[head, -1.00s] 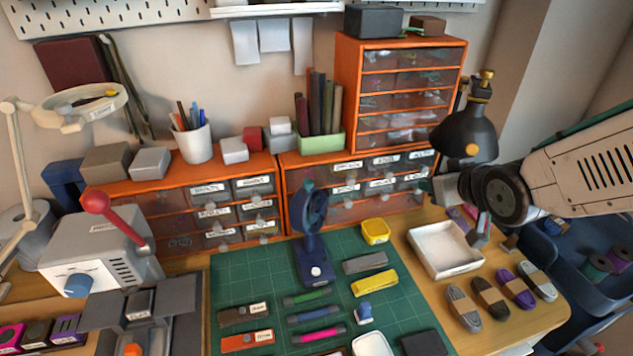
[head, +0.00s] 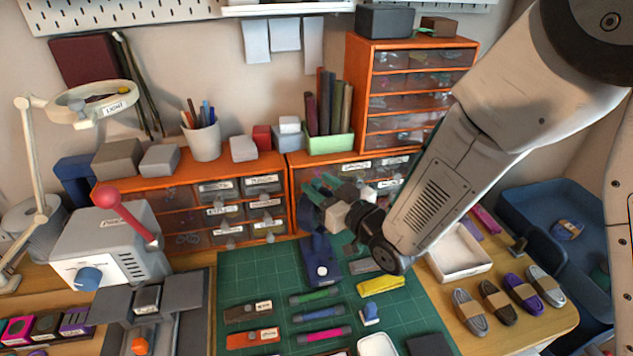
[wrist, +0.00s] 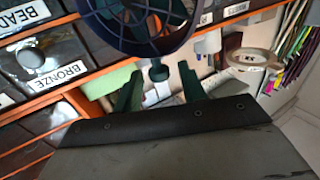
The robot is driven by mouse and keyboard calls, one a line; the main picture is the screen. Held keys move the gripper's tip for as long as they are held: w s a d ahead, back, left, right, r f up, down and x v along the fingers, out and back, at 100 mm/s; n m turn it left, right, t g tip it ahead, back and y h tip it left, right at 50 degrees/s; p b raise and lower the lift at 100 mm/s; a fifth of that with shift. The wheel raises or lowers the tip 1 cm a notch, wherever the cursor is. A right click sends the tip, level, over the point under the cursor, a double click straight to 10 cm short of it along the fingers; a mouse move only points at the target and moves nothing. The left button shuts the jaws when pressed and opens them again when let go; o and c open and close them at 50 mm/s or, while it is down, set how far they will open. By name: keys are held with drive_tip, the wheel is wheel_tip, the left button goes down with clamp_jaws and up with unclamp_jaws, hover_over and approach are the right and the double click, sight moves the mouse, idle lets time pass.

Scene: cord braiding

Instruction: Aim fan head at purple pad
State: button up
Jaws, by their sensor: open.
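The dark blue fan (head: 321,262) stands on the green cutting mat. Its base shows in the head view, but its head is mostly hidden behind my gripper there. In the wrist view the round blue fan grille (wrist: 150,18) fills the top, just beyond my fingers. My gripper (head: 328,188) is open at the fan head's height; its two green fingers (wrist: 158,88) are apart with nothing clearly held. I cannot tell which purple thing is the pad: a purple block (head: 77,321) sits at the lower left, and a flat purple piece (head: 471,226) lies behind the white tray.
The green cutting mat (head: 240,285) holds several pens, a yellow block (head: 381,285) and small tools. Orange drawer cabinets (head: 360,90) stand behind the fan. A white tray (head: 465,268) and cord bundles lie right. A grey machine with a red-knobbed lever (head: 107,199) stands left.

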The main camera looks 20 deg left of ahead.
drive_tip(key=shift+x, duration=0.95)
clamp_jaws()
drive_tip(key=c, duration=0.9)
unclamp_jaws()
drive_tip(key=shift+m+t, duration=0.3)
drive_tip(key=shift+t, duration=0.1)
drive_tip(key=c, duration=0.9)
unclamp_jaws()
drive_tip(key=m+t+h, duration=0.4)
drive_tip(key=h, duration=0.1)
drive_tip(key=shift+a, duration=0.15)
drive_tip(key=c, duration=0.9)
unclamp_jaws()
drive_tip(key=m+t+h, duration=0.1)
drive_tip(key=m+h, duration=0.2)
drive_tip(key=h, duration=0.1)
drive_tip(key=m+t+h, duration=0.2)
drive_tip(key=m+h, duration=0.1)
drive_tip(key=h, duration=0.2)
drive_tip(key=shift+m+h, duration=0.3)
drive_tip(key=c, duration=0.9)
unclamp_jaws()
unclamp_jaws()
drive_tip(key=shift+w, duration=0.1)
